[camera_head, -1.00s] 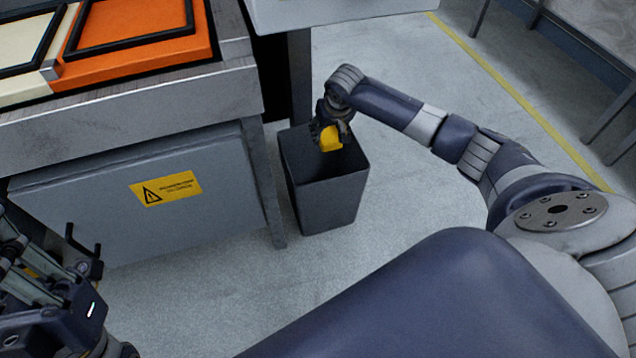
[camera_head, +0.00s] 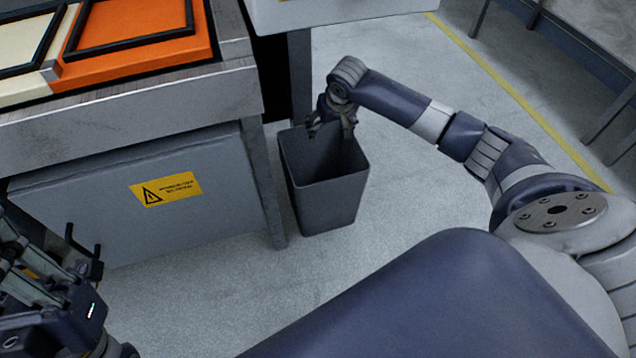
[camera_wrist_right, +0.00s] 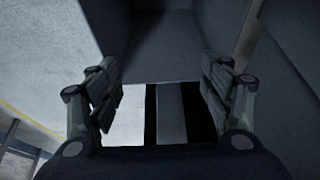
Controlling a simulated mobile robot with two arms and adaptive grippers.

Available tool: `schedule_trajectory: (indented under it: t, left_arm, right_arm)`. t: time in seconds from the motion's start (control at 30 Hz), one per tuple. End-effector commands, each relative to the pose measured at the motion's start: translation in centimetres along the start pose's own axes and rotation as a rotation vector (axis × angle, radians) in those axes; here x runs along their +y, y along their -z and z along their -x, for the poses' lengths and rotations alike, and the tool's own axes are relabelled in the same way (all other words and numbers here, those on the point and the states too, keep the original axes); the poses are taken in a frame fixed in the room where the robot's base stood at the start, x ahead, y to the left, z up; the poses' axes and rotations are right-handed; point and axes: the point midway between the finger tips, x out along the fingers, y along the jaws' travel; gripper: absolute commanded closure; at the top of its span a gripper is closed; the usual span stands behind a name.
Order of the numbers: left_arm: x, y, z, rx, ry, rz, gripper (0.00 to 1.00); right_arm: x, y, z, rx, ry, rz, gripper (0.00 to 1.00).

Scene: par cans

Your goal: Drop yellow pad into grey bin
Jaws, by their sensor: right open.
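The grey bin (camera_head: 332,205) stands upright on the floor beside the workbench. My right gripper (camera_head: 331,126) is over the bin's far rim, with its fingers pointing down. In the right wrist view its two fingers (camera_wrist_right: 160,95) are spread wide with nothing between them, and the bin's dark inner walls (camera_wrist_right: 165,45) show beyond. The yellow pad is not visible in either view now; the bin's floor is hidden from the head camera. Part of my left gripper (camera_head: 84,245) shows at the lower left, partly cut off, and its jaw opening is unclear.
The workbench (camera_head: 130,112) stands left of the bin, with an orange tray (camera_head: 135,62) and a cream tray (camera_head: 20,48) on top. Its leg (camera_head: 264,190) is close to the bin. Open floor (camera_head: 420,190) lies to the right of the bin.

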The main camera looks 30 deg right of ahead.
Motion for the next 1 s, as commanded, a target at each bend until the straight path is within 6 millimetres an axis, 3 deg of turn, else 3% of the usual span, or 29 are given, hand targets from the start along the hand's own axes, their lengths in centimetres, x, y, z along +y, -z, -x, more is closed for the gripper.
schedule_trajectory:
  t: [0.2,0.4,0.6,1.0]
  left_arm:
    - [0.0,0.0,0.0,0.000,0.000,0.000,1.00]
    - [0.0,0.0,0.0,0.000,0.000,0.000,1.00]
    - [0.0,0.0,0.0,0.000,0.000,-0.001,1.00]
    - [0.0,0.0,0.0,0.000,-0.001,-0.001,1.00]
  right_arm:
    - [0.0,0.1,4.8,0.003,0.000,0.001,0.27]
    - [0.0,0.1,8.0,0.002,0.001,0.001,0.27]
    - [0.0,0.0,9.2,0.000,0.000,-0.001,0.27]
    - [0.0,0.0,9.3,0.000,0.000,-0.001,0.27]
